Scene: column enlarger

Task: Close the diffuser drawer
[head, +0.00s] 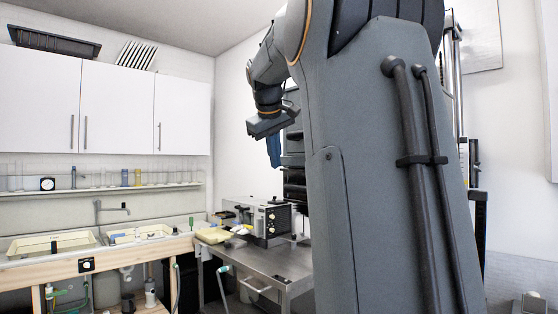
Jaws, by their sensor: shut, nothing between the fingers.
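My gripper (274,152) points downward near the middle of the head view, with its blue fingers together and nothing between them. Just right of it, a dark enlarger head with black bellows (295,186) shows as a narrow strip. My large grey arm link hides the rest of it. I cannot make out the diffuser drawer or tell how far it stands out. The fingers overlap the left edge of the dark head in the picture; I cannot tell whether they touch it.
A steel bench (270,262) stands below, with a black and silver control box (270,218) and a yellow item (213,235) on it. A sink counter (60,262) with trays runs along the left, under a shelf of bottles (100,187) and white cabinets (115,105).

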